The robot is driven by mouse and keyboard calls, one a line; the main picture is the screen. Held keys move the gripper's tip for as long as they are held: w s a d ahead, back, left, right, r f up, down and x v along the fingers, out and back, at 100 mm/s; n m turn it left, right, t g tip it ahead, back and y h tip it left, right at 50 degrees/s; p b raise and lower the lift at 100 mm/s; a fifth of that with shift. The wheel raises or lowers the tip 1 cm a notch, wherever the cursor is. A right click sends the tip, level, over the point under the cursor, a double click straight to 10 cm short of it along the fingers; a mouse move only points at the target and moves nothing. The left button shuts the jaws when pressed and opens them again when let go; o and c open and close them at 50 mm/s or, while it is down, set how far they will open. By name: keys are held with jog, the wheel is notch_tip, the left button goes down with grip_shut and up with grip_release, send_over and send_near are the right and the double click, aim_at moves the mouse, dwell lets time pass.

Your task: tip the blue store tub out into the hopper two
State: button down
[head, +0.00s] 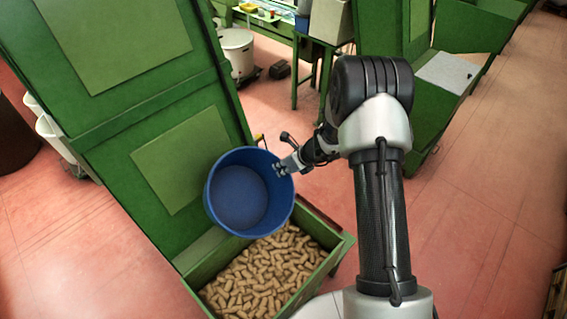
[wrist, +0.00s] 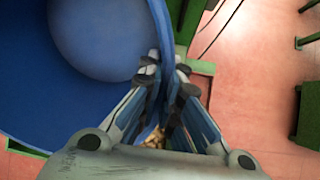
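My gripper (head: 281,168) is shut on the tub's right rim. In the wrist view the fingers (wrist: 162,78) pinch the tub wall (wrist: 75,95), one finger on each side. A few corks show below between the fingers. The tub hides part of the hopper. No hopper number is readable.
A tall green cabinet (head: 130,100) rises behind and left of the hopper. A white bucket (head: 237,52) and green benches (head: 440,120) stand farther back. Open reddish floor (head: 480,220) lies to the right of my arm.

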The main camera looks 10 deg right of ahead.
jog(key=shift+w+a+r, duration=0.1)
jog(key=shift+w+r, duration=0.1)
jog(key=shift+r, duration=0.1)
jog(key=shift+w+a+r+g+h, duration=0.1)
jog(key=shift+w+a+g+h, duration=0.1)
jog(key=shift+g+h, duration=0.25)
jog(key=shift+w+a+r+g+h, duration=0.15)
jog(key=shift+w+r+g+h, duration=0.3)
jog(key=shift+g, duration=0.3)
jog(key=shift+s+a+g, duration=0.1)
jog(key=shift+g, duration=0.2)
jog(key=shift+f+g+h, duration=0.65)
jog(key=shift+g+h, duration=0.25)
jog(key=shift+g, duration=0.2)
jog(key=shift+g+h, duration=0.3)
jog(key=shift+f, duration=0.1)
